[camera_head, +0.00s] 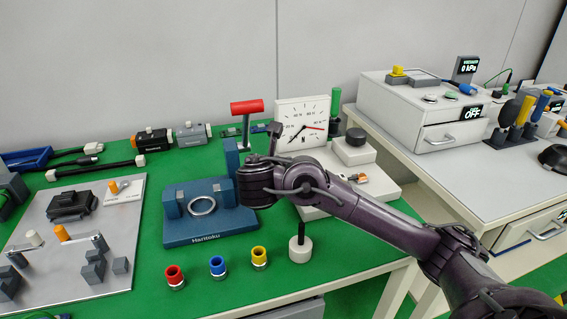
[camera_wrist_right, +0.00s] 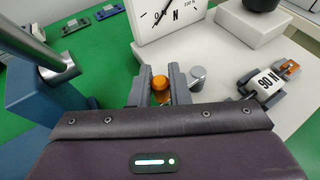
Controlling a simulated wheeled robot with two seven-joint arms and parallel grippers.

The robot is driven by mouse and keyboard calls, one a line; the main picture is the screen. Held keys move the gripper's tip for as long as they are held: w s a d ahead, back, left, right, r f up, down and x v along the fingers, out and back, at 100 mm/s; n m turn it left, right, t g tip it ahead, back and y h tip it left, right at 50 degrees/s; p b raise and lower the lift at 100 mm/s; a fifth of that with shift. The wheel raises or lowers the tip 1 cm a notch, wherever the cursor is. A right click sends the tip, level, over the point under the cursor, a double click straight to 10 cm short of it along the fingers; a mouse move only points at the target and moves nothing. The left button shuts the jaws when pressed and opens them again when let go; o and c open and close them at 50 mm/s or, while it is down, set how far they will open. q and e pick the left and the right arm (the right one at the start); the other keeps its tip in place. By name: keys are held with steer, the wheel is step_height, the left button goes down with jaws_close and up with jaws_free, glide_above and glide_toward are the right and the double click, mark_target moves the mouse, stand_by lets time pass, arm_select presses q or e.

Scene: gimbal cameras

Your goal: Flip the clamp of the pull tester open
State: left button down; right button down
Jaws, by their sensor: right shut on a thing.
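The pull tester has a white square dial gauge (camera_head: 301,112) marked N, which also shows at the top of the wrist view (camera_wrist_right: 160,22). Its pale base (camera_wrist_right: 225,75) lies below the dial. My right gripper (camera_wrist_right: 158,88) is in front of the dial, with its grey fingers shut on an orange-tipped clamp lever (camera_wrist_right: 159,83). The rest of the clamp is mostly hidden by my fingers and wrist. A grey round post (camera_wrist_right: 197,76) stands just right of the fingers. In the head view my right wrist hides the grip. My left gripper is not in view.
The blue press (camera_head: 208,232) with a red-handled lever (camera_head: 246,107) stands close to my right wrist's left. A 90 N piece (camera_wrist_right: 265,82) lies on the right. Red (camera_head: 175,274), blue (camera_head: 217,264) and yellow (camera_head: 259,255) plugs stand in front.

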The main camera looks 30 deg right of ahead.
steer(key=shift+w+m+g+h, duration=0.2)
steer(key=shift+m+g+h, duration=0.1)
steer(key=shift+m+g, duration=0.1)
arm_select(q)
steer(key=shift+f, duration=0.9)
arm_select(e)
steer(key=shift+d, duration=0.1)
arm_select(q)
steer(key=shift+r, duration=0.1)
arm_select(e)
steer(key=c, duration=1.4)
jaws_free()
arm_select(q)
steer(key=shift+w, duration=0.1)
